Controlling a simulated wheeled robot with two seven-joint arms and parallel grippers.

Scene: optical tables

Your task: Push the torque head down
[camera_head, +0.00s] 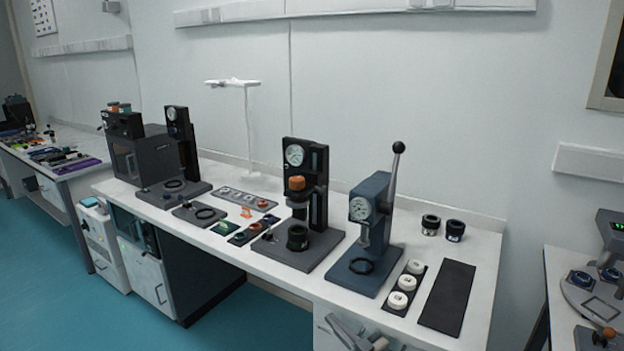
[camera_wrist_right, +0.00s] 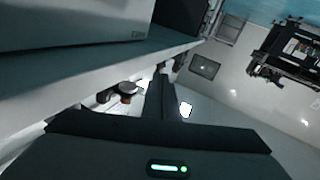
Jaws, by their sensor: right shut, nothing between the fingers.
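A black test stand (camera_head: 320,203) with a round dial stands on the table at the centre of the head view. Its torque head (camera_head: 298,190), with an orange cap, is on the column. It sits above a black cylindrical jar (camera_head: 298,238) on the stand's base, with a gap that looks small. My right gripper (camera_head: 362,336) is low at the bottom edge, in front of the table and well below the stand. It is shut and empty. In the wrist view, its dark body fills the bottom and the stand does not show. My left gripper is not in view.
A blue lever press (camera_head: 372,222) with a tall handle stands right of the stand. White rings lie on a dark strip (camera_head: 417,280), beside a bare dark mat (camera_head: 447,298). Two black jars (camera_head: 431,225) stand behind. Small parts and another machine (camera_head: 145,155) are left. The table's front edge (camera_head: 270,272) lies between.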

